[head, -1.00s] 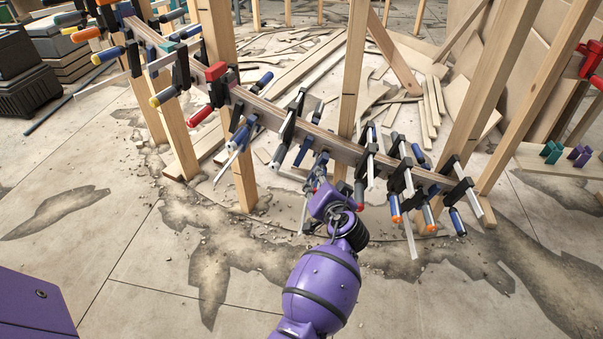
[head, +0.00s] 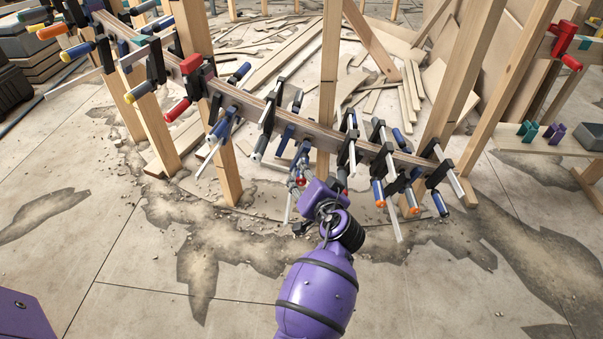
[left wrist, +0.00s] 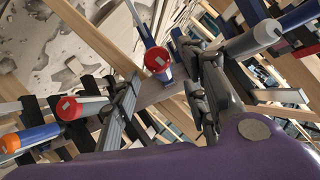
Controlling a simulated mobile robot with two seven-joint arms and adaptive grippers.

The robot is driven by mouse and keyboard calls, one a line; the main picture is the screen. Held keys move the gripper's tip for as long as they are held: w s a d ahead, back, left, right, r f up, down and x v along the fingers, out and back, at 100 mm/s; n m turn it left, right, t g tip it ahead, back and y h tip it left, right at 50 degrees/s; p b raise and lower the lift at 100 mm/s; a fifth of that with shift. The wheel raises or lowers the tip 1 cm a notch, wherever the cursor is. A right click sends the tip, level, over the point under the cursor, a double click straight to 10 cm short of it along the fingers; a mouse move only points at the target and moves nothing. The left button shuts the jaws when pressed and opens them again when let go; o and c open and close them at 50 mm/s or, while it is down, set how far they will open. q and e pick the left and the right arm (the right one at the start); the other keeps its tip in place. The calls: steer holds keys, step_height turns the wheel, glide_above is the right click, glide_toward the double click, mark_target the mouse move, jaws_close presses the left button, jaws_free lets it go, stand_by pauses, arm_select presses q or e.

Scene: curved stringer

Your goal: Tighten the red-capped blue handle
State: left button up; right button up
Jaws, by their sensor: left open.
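In the left wrist view a round red cap (left wrist: 157,60) faces the camera, with a blue handle (left wrist: 166,74) partly hidden behind it. A second red cap (left wrist: 70,108) lies farther left. In the head view one red cap (head: 300,181) shows at my left gripper (head: 298,172), and another (head: 344,191) shows just right of the gripper body. I cannot tell for sure which matches which. My right gripper is not in view.
The curved wooden stringer (head: 255,107) carries several clamps closely crowded on both sides of my gripper. Orange-capped handles (head: 379,193) hang to the right. Wooden posts (head: 328,75) stand behind. A shelf (head: 545,142) is at the right.

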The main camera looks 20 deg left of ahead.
arm_select(q)
steer(key=v, duration=0.7)
steer(key=shift+s, duration=0.2)
steer(key=s, duration=0.3)
steer(key=s+d, duration=0.1)
steer(key=shift+s+d+f+p, duration=0.1)
steer(key=shift+s+f+p, duration=0.2)
steer(key=shift+f, duration=0.1)
